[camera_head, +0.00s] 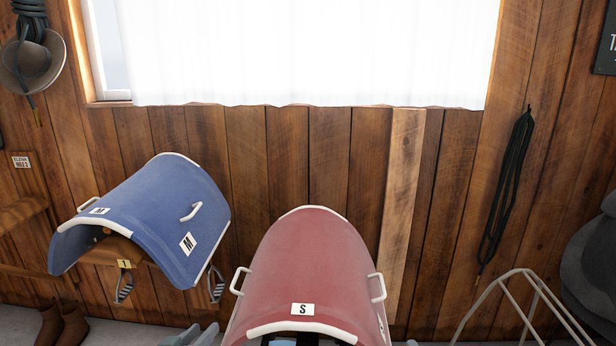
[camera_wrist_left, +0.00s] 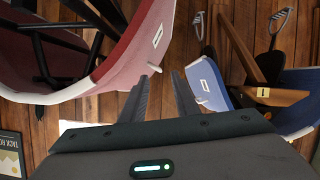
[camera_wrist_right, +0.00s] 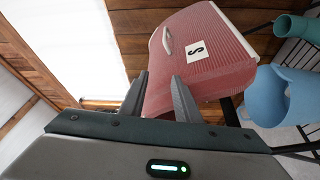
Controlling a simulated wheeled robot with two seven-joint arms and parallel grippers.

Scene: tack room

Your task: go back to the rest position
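My left gripper (camera_head: 195,336) shows only as fingertips at the bottom edge of the head view, left of the red saddle pad (camera_head: 300,270). In the left wrist view its fingers (camera_wrist_left: 160,85) are apart with nothing held. In the right wrist view my right gripper's fingers (camera_wrist_right: 160,85) are also apart. The red pad (camera_wrist_right: 205,75), marked S, shows behind and between them, and I see no grip on it. In the head view at most a sliver of the right gripper shows at the bottom edge.
A blue saddle pad (camera_head: 160,220) marked M hangs on a wooden rack (camera_head: 110,252) at left. A metal tube stand (camera_head: 520,280) is at right, beside a dark saddle (camera_head: 590,265). A light-blue container (camera_wrist_right: 285,95) shows in the right wrist view. Boots (camera_head: 62,325) stand at lower left.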

